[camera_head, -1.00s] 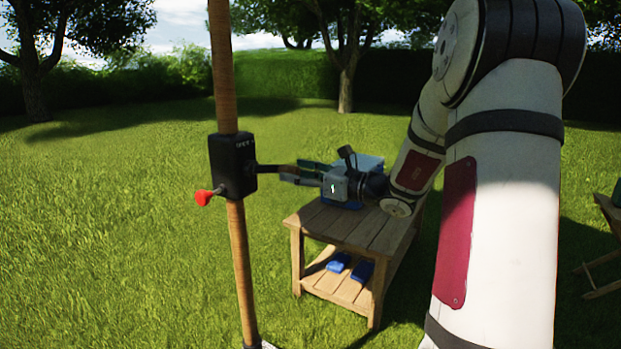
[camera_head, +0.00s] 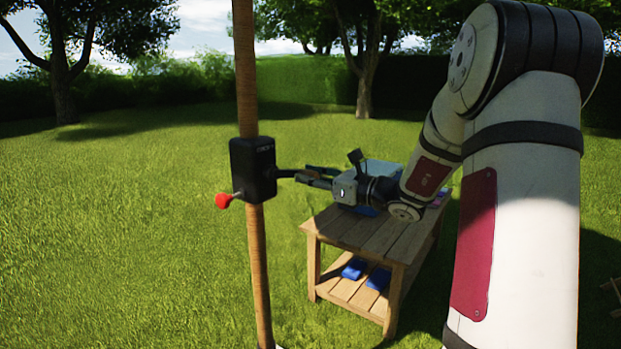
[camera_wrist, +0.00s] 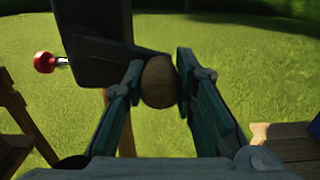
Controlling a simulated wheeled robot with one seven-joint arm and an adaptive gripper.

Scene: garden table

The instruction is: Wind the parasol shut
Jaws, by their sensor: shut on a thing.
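The parasol pole (camera_head: 246,80) is wooden and upright, left of centre in the head view. A black crank box (camera_head: 252,168) is fixed around it, with a red knob (camera_head: 223,200) on its lower left. The box also shows in the wrist view (camera_wrist: 90,55), with the red knob (camera_wrist: 44,62) at its left. A crank handle (camera_head: 285,173) sticks out of the box's right side. My gripper (camera_head: 312,176) is shut on its round brown grip (camera_wrist: 158,84), which sits between the two fingers in the wrist view. The parasol's canopy is out of view.
A wooden table (camera_head: 365,235) stands behind and below my gripper, with a pale blue box (camera_head: 385,172) on top, partly hidden by my arm. Blue items (camera_head: 354,268) lie on its lower shelf. Open lawn (camera_head: 110,240) lies to the left.

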